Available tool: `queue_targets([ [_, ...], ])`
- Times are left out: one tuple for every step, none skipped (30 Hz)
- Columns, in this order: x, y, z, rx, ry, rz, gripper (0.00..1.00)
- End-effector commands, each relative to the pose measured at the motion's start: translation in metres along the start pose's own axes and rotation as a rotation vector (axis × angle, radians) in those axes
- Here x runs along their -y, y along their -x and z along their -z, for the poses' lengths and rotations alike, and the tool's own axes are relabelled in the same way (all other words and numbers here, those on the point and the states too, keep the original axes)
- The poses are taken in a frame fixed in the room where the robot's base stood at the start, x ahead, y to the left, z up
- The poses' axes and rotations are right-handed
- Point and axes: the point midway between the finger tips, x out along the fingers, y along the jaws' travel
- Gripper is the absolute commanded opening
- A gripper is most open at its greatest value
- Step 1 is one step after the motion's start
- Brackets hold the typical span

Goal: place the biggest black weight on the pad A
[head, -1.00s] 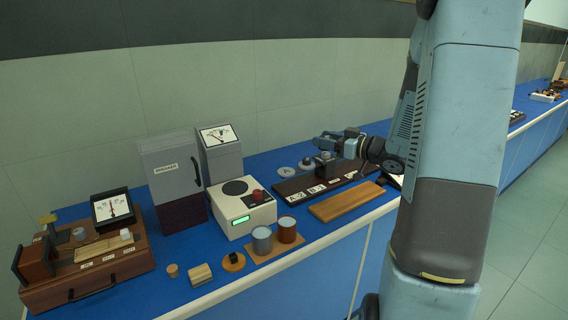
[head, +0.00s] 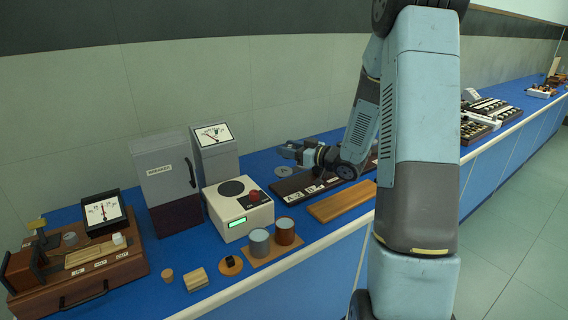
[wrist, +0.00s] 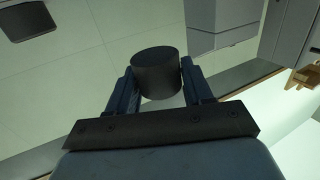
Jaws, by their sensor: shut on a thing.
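My gripper (wrist: 158,84) is shut on a black cylindrical weight (wrist: 156,70), which sits between the two fingers in the wrist view. In the head view my gripper (head: 287,152) is above the bench, over the back of the dark labelled board (head: 290,194). The labels on the board are too small to read, so I cannot tell which spot is pad A. My arm hides the board's right part.
A cream balance-like box (head: 238,222) with a red knob stands left of the board. Two cylinders, grey (head: 259,243) and brown (head: 285,231), stand in front of it. A bare wooden board (head: 342,201) lies at the front edge. A grey cabinet (head: 165,175) stands at the back left.

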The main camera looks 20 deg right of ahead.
Motion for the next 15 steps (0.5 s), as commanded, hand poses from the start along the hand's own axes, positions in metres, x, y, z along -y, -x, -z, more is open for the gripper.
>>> queue_targets([
  [0.001, -0.006, -0.007, 0.0, -0.003, 0.002, 0.03],
  [0.002, -0.009, -0.009, 0.0, -0.001, 0.001, 0.03],
  [0.002, -0.011, -0.012, -0.001, -0.001, 0.002, 0.03],
  [0.002, -0.013, -0.014, -0.001, -0.001, 0.001, 0.03],
  [0.002, -0.015, -0.016, -0.001, -0.001, 0.001, 0.03],
  [0.002, -0.016, -0.017, -0.001, 0.0, 0.001, 0.03],
  [0.002, -0.017, -0.018, -0.002, 0.001, 0.001, 0.03],
  [0.002, -0.018, -0.018, -0.002, 0.001, 0.0, 0.03],
  [0.003, -0.019, -0.019, -0.002, 0.001, 0.001, 0.03],
  [0.003, -0.02, -0.02, -0.002, 0.001, 0.001, 0.03],
  [0.003, -0.021, -0.022, -0.002, 0.001, 0.001, 0.03],
  [0.003, -0.023, -0.024, -0.001, 0.0, 0.002, 0.03],
  [0.004, -0.025, -0.027, -0.001, -0.001, 0.002, 0.03],
  [0.003, -0.024, -0.031, 0.0, -0.002, 0.001, 0.03],
  [0.003, -0.024, -0.035, 0.0, -0.001, 0.001, 0.03],
])
